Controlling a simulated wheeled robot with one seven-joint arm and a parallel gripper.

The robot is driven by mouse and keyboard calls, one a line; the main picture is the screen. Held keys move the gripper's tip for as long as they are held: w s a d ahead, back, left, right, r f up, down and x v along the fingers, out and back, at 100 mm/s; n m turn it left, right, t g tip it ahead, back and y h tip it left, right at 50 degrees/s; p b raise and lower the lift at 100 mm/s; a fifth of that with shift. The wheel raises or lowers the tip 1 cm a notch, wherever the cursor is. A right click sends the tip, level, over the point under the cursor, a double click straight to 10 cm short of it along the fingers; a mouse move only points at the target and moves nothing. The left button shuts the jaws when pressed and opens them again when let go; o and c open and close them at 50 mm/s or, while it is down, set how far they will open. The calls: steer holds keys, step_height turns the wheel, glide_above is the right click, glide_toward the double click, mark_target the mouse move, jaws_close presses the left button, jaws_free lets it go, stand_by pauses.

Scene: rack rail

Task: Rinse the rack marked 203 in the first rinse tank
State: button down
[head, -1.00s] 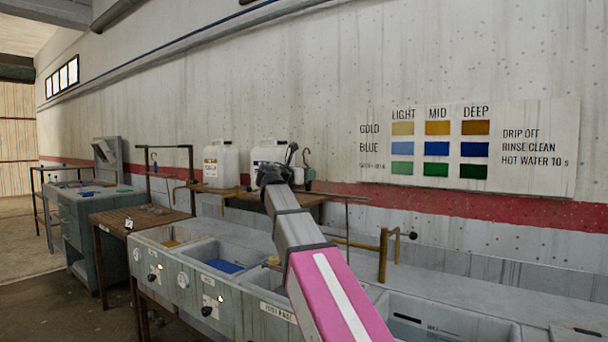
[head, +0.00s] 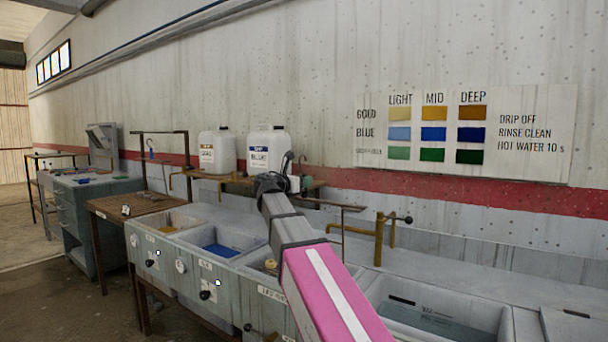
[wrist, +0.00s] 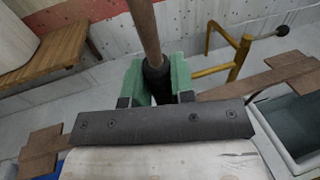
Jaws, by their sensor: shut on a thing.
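My gripper (wrist: 157,85) has green fingers shut on a dark grip (wrist: 156,72) below a brown rod that runs up out of the wrist view. In the head view my gripper (head: 277,183) is above the row of tanks, in front of the wall shelf, and its load is mostly hidden by my arm. No number 203 is readable on the held thing. A tank front with a white label (head: 272,293), too blurred to read surely, sits beside my pink arm, which hides part of that tank. Brown wooden pieces (wrist: 45,145) show either side below my gripper; I cannot tell what they belong to.
Left of it are a tank with blue liquid (head: 220,250) and one with yellow (head: 165,229). A water-filled tank (head: 430,320) is at right. Brass pipes (head: 379,240) rise behind the tanks. Two white jugs (head: 217,152) stand on the wall shelf.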

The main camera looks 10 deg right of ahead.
mark_target(303, 173)
step_height(303, 173, down, 12)
stand_by(0.8)
steer(key=shift+s+a, duration=0.15)
steer(key=shift+a, duration=0.05)
steer(key=shift+s+a, duration=0.45)
steer(key=shift+w+d, duration=0.15)
stand_by(0.4)
steer(key=shift+w+x, duration=0.25)
steer(key=shift+x, duration=1.15)
steer(key=shift+r, duration=0.1)
stand_by(1.7)
steer(key=shift+s+a+r, duration=0.2)
steer(key=shift+a+r, duration=0.05)
steer(key=shift+r, duration=2.75)
steer(key=shift+s+a+r, duration=0.15)
steer(key=shift+a+r, duration=0.1)
steer(key=shift+r, duration=2.7)
steer(key=shift+s+a+r, duration=0.2)
steer(key=shift+a+r, duration=0.1)
steer(key=shift+r, duration=2.7)
